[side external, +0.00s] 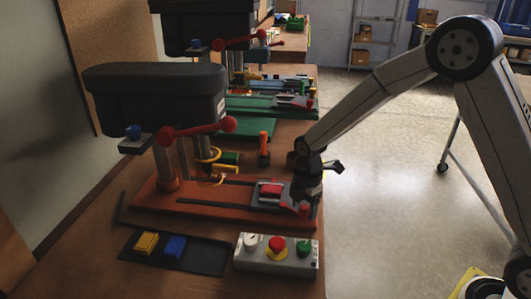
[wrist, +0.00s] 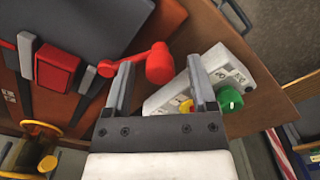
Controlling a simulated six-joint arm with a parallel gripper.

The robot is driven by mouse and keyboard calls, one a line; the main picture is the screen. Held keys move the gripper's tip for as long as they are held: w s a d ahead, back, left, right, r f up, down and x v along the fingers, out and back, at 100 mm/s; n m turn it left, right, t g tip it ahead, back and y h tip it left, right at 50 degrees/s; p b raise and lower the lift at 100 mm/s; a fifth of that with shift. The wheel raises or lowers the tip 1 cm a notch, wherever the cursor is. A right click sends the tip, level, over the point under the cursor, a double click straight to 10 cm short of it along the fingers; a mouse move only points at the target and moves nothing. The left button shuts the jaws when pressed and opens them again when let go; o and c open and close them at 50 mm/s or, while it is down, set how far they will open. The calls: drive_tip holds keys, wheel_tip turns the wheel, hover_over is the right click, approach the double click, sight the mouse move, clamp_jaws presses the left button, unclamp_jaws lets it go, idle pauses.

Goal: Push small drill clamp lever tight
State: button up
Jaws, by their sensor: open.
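The drill (side external: 155,92) with the orange base (side external: 230,212) stands at the front of the bench. A grey clamp holding a red block (side external: 270,190) sits on this base; the red block also shows in the wrist view (wrist: 57,68). The clamp lever (wrist: 159,66) is red with a round knob and points right of the clamp in the wrist view. My gripper (wrist: 160,84) is open, pointing down by the clamp, with the knob appearing between its two fingers. I cannot tell whether a finger touches it. In the side view my gripper (side external: 305,200) partly hides the lever.
A grey control box (side external: 276,255) with red and green buttons is close in front of the base. A black tray (side external: 180,254) holds yellow and blue blocks. An orange-handled tool (side external: 264,148) stands behind. A second drill with a green base (side external: 250,128) is farther back.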

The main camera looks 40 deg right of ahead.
clamp_jaws()
idle(1.3)
